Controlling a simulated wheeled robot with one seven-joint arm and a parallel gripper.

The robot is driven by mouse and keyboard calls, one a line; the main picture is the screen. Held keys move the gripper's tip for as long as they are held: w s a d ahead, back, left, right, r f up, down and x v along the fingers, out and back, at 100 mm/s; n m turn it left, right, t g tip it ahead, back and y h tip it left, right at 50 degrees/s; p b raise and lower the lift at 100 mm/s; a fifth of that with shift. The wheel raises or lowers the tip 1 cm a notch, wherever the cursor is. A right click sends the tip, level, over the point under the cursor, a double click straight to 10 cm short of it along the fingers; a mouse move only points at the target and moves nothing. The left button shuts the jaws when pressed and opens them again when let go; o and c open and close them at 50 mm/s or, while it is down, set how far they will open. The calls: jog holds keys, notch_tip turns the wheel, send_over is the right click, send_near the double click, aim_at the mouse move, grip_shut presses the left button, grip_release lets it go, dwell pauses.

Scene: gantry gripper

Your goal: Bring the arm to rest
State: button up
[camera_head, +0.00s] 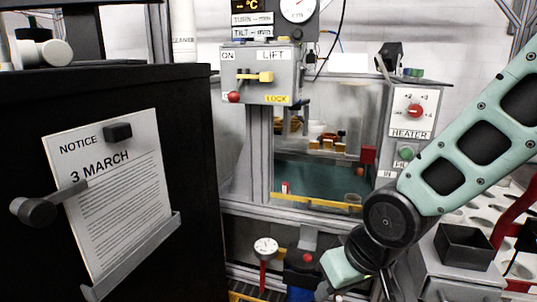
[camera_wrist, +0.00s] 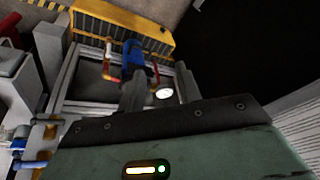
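My mint-green arm (camera_head: 470,130) comes in from the upper right of the head view and bends down at a dark round joint. Its lower end with my gripper (camera_head: 343,266) is at the bottom edge, in front of the cabinet below the window. The fingers are not clearly seen there. In the wrist view the green hand body (camera_wrist: 180,150), with a lit green indicator, and a dark plate fill the bottom. I see nothing held for certain.
A black cabinet (camera_head: 150,110) with a notice board (camera_head: 110,190) stands at the left. A lift control box (camera_head: 262,75) and a heater panel (camera_head: 410,115) flank a window. A grey box with an open black bin (camera_head: 465,245) stands right of my arm. A gauge (camera_head: 265,249) stands low in the middle.

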jog(key=s+d+r+n+g+h+p, duration=0.1)
jog(key=s+r+n+g, duration=0.15)
jog(key=s, duration=0.55)
jog(key=s+d+r+n+g+h, duration=0.1)
jog(key=s+d+r, duration=0.15)
jog(key=s, duration=0.45)
notch_tip(320, 180, up, 20)
jog(key=p, duration=2)
jog(key=shift+w+a, duration=0.2)
jog(key=shift+a, duration=0.25)
